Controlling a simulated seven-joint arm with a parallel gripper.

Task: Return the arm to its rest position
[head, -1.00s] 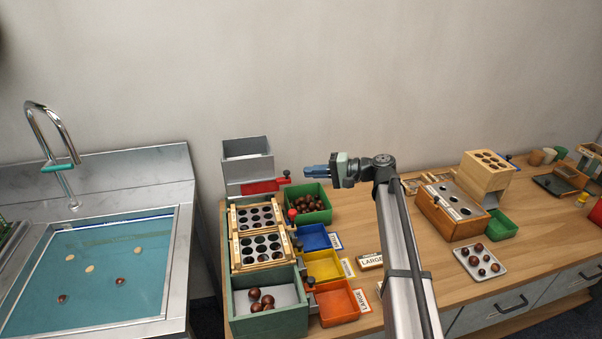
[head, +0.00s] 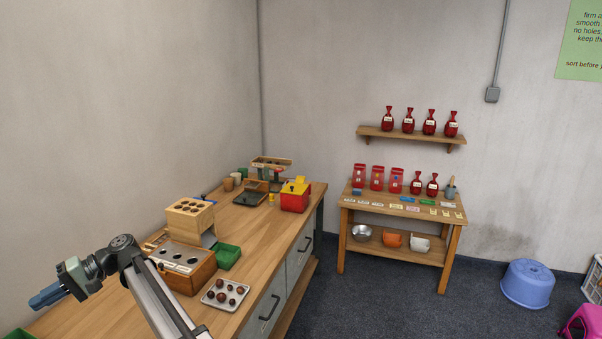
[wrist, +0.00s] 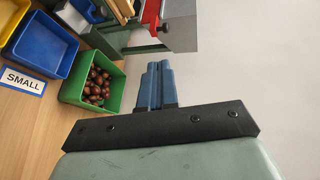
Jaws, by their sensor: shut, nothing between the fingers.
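My gripper (head: 46,297) is at the lower left of the head view, raised above the left end of the wooden bench (head: 262,222). Its blue fingers are together with nothing between them. In the wrist view the shut fingers (wrist: 156,84) point toward a grey box-like stand with a red part (wrist: 151,12). A green bin of chestnuts (wrist: 94,85) lies to the left of the fingers there, apart from them. My arm reaches up from the bottom edge of the head view.
A wooden box with holes (head: 190,218), a tray of chestnuts (head: 215,303) and an empty green bin (head: 229,257) stand right of my arm. A red and yellow box (head: 295,195) is farther back. A side table (head: 399,206) holds red bags. Blue and yellow bins show in the wrist view.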

